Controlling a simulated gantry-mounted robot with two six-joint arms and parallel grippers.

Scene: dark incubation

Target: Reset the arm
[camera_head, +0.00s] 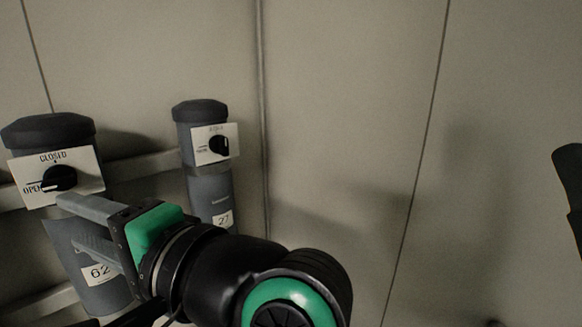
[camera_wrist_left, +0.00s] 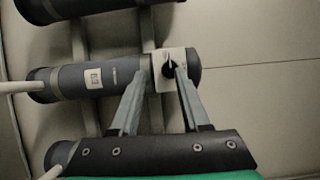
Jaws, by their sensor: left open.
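My left gripper (camera_head: 74,222) is open and empty, its grey fingers spread in front of the canister marked 62 (camera_head: 88,262). The upper fingertip is close below that canister's black knob (camera_head: 60,178); I cannot tell whether they touch. The knob's white mark is toward OPEN on its plate. In the left wrist view the open fingers (camera_wrist_left: 160,74) point toward a canister (camera_wrist_left: 118,76) with a white plate and black knob (camera_wrist_left: 170,68). The knob appears between the fingertips, with nothing gripped. My right gripper is not recognizable in either view.
A second grey canister, marked 27 (camera_head: 222,219), stands to the right with its own black knob (camera_head: 219,146). A pale rail (camera_head: 150,165) runs behind the canisters. The beige panelled wall (camera_head: 345,110) fills the middle. A dark, unclear shape (camera_head: 572,185) is at the right edge.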

